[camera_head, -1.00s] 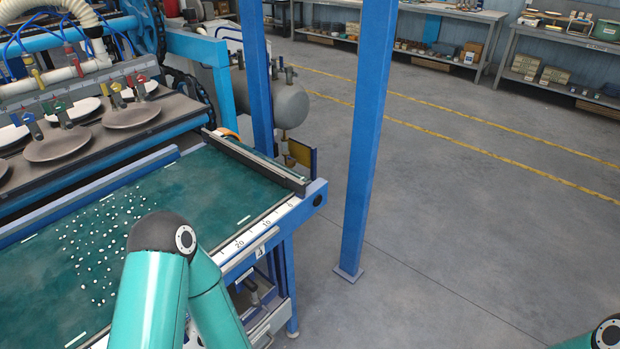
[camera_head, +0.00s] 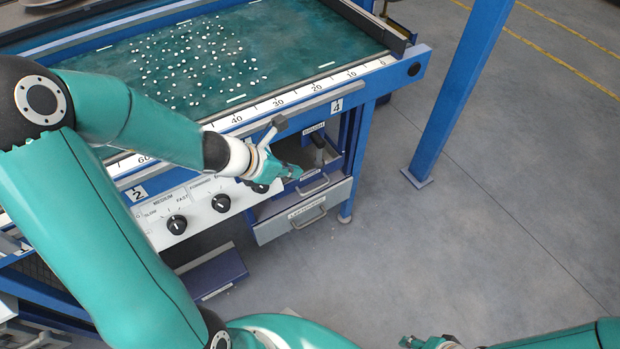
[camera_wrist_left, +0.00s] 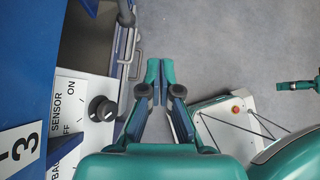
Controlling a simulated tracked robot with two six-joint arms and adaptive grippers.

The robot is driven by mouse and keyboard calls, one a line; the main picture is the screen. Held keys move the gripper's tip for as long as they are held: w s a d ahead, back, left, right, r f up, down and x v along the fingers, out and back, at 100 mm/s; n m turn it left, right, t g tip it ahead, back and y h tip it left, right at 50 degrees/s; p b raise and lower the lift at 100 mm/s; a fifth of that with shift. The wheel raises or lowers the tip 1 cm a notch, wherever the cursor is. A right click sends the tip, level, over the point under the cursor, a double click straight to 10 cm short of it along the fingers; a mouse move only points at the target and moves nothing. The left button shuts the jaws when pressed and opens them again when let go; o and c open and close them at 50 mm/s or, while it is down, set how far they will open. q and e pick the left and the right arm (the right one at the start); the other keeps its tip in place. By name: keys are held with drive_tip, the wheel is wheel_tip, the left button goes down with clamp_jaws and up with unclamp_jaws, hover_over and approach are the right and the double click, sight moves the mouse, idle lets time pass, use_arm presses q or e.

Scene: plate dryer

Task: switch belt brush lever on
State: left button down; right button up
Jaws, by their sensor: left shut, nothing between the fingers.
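A dark upright lever (camera_head: 319,152) stands in an open bay under the belt table, below a small label too small to read for sure. Its dark end also shows at the top of the left wrist view (camera_wrist_left: 125,14). My left gripper (camera_head: 297,172) is shut and empty, just in front of and left of the lever, apart from it as far as I can see. In the left wrist view its fingertips (camera_wrist_left: 159,68) meet over the floor. My right gripper (camera_head: 426,342) is low at the bottom edge of the head view, partly cut off; its jaw state is unclear.
Black knobs (camera_head: 176,225) sit on a white control panel left of the gripper; the SENSOR knob (camera_wrist_left: 103,109) shows in the wrist view. A grey drawer (camera_head: 303,213) with a handle is below the bay. A blue post (camera_head: 462,95) stands right; floor between is clear.

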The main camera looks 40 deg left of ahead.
use_arm(q)
drive_tip(key=a+y+b, duration=0.1)
drive_tip(key=a+b, duration=0.1)
drive_tip(key=a, duration=0.2)
drive_tip(key=b, duration=0.5)
approach(318, 162)
drive_tip(key=shift+n+t, duration=0.4)
drive_tip(key=shift+s+f+x, duration=0.1)
drive_tip(key=shift+x, duration=1.4)
drive_tip(key=shift+s+f+x, duration=0.1)
drive_tip(key=shift+x, duration=1.45)
use_arm(e)
wheel_tip(318, 162, down, 9)
drive_tip(key=shift+r, duration=0.15)
